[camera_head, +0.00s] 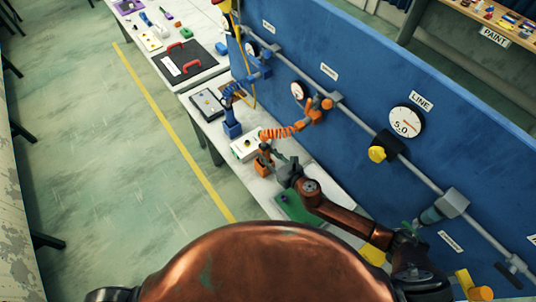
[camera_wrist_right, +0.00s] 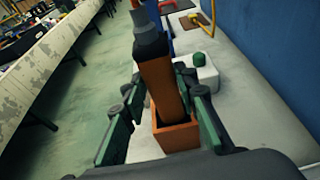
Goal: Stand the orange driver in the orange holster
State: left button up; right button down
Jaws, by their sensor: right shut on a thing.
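The orange driver (camera_wrist_right: 162,80) has an orange body and a dark grey top end. It stands slightly tilted between the green-padded fingers of my right gripper (camera_wrist_right: 162,120), which is shut on it. The driver (camera_head: 265,149) also shows in the head view at the front of the bench. The orange holster (camera_wrist_right: 179,139) is a small open box on the bench, directly below the driver. It also shows in the head view (camera_head: 262,169). The driver's lower end overlaps the holster's mouth; I cannot tell how deep it sits. My left gripper is out of view.
An orange coiled hose (camera_head: 281,132) runs from the driver to the pipe on the blue wall (camera_head: 350,70). A white box with a green knob (camera_wrist_right: 201,68) stands just beyond the holster. A blue driver (camera_head: 232,127) stands farther back. A green mat (camera_head: 297,207) lies nearer.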

jog(key=shift+f, duration=0.1)
jog(key=c, duration=1.8)
grip_release()
jog(key=o, duration=0.4)
jog(key=shift+c, duration=0.2)
jog(key=shift+f, duration=0.15)
jog(key=shift+p+v, duration=0.55)
jog(key=shift+v, duration=0.85)
jog(key=p+v, duration=0.1)
jog(key=v, duration=0.2)
jog(key=shift+s, duration=0.15)
